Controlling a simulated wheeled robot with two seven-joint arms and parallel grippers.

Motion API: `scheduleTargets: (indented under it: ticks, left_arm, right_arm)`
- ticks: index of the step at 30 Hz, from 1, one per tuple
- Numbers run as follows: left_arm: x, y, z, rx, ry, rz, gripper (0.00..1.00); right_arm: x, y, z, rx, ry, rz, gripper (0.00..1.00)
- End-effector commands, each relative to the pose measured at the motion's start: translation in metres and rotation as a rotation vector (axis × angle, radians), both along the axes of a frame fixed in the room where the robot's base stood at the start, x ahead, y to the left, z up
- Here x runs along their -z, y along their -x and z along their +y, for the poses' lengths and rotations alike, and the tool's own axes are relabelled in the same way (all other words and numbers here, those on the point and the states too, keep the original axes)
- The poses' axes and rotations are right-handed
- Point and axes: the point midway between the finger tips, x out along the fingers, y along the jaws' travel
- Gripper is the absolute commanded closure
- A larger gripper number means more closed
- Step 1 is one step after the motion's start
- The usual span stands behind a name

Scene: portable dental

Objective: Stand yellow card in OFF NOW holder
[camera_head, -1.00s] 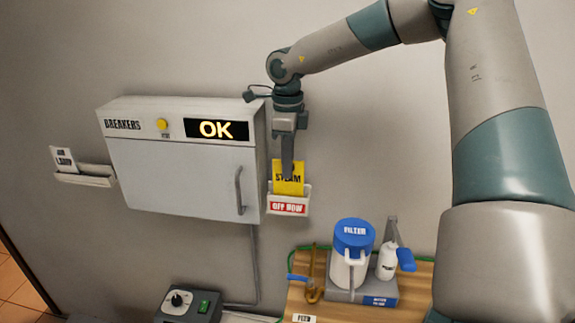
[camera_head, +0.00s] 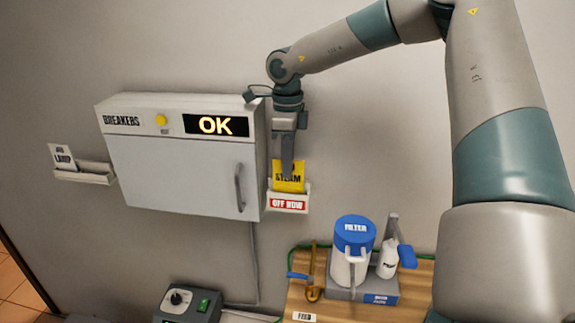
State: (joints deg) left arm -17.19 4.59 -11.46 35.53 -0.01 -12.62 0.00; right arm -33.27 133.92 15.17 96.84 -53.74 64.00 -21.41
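The yellow card (camera_head: 290,183), with black lettering ending in "STEAM", stands upright with its lower edge hidden behind the front of the OFF NOW holder (camera_head: 289,205). The holder is a white wall pocket with a red label, just right of the breaker box. My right gripper (camera_head: 287,172) points down at the card's top, its fingers overlapping the card's upper part. I cannot tell whether the fingers are pressed on the card or slightly apart. My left gripper is not in view.
The breaker box (camera_head: 180,175) with an "OK" display is close left of the gripper. Another wall holder (camera_head: 85,177) with a white card (camera_head: 63,156) is far left. Below right, a wooden table (camera_head: 415,290) bears a blue-lidded filter jug (camera_head: 353,250) and a bottle (camera_head: 387,262).

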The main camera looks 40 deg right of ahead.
Motion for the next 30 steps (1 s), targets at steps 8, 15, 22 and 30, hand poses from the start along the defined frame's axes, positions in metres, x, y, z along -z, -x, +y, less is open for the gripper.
scheduleTargets:
  ticks: [8,15,22,30]
  left_arm:
    - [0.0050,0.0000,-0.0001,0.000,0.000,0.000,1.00]
    - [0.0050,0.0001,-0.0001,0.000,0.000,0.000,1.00]
    - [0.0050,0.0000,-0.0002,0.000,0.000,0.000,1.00]
    - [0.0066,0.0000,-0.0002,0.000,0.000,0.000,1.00]
  right_arm:
    - [0.0042,-0.0001,0.0000,0.000,0.000,0.000,1.00]
    - [0.0041,-0.0001,0.0000,0.000,0.000,0.000,0.94]
    - [0.0041,-0.0001,0.0001,0.000,0.000,0.000,0.75]
    - [0.0017,-0.0004,0.0000,0.000,0.000,-0.001,0.75]
